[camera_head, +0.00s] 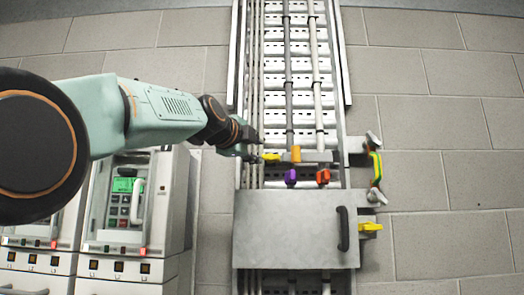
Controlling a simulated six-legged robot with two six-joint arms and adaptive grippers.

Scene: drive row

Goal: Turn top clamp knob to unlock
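My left arm reaches in from the left, and its dark gripper (256,149) is at the left side of the metal cable tray, beside a yellow handle (270,157). Its fingertips look parted, with nothing clearly between them; I cannot tell whether they touch the handle. An orange block (296,154) is just to the right on the same bar, with a purple knob (291,177) and an orange-red knob (323,177) below. A silver upper clamp knob (373,141) and a lower one (377,197) stand right of the tray. My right gripper is not in view.
A grey metal cover (288,229) with a black handle (343,229) is below the knobs. A yellow knob (371,227) sticks out at its right. A green-yellow strap (376,168) runs between the silver knobs. Drive cabinets (120,250) stand at lower left.

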